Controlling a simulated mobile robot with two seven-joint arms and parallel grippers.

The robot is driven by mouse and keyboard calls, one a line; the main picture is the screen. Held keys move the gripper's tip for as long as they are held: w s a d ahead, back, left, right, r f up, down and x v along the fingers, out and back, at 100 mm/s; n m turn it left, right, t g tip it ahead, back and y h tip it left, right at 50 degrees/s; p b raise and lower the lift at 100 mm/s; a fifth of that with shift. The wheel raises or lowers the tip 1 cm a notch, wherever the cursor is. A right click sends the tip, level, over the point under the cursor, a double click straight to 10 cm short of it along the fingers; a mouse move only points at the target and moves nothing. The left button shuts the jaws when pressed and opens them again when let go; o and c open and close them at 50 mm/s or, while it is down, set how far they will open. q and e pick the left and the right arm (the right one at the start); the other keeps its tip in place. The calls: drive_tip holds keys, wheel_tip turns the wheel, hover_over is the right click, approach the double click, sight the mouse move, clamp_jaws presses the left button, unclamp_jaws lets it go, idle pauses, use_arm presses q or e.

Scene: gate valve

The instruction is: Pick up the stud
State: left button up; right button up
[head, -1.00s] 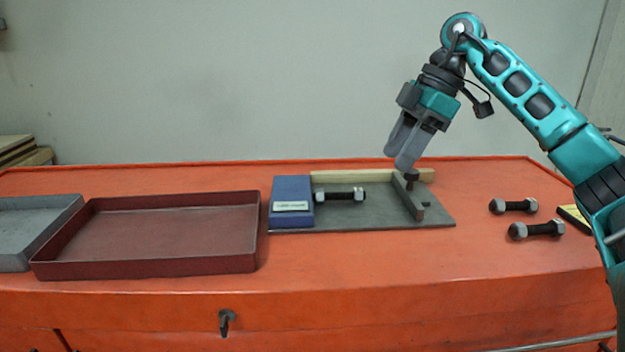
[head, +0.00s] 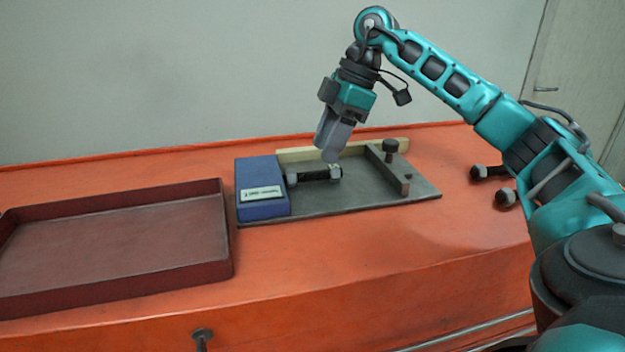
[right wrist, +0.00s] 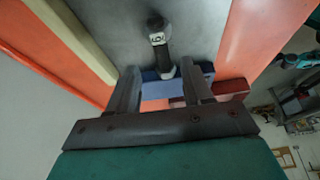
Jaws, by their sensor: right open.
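The stud (head: 314,174), a dark rod with grey nuts at its ends, lies on the grey plate (head: 375,204) beside the blue block. My left gripper is not in view.
A blue block (head: 262,205) with a label stands at the plate's left end. A wooden strip (head: 300,154) runs behind, and a dark bar with a knob (head: 390,170) is at right. An empty dark red tray (head: 120,240) is left. Two more studs (head: 488,172) lie right, partly behind my arm.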

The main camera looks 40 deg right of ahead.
sight(316, 171)
drive_tip(key=b+x, duration=0.1)
drive_tip(key=x, duration=0.4)
drive_tip(key=shift+a+f, duration=0.15)
drive_tip(key=shift+a, duration=0.15)
clamp_jaws()
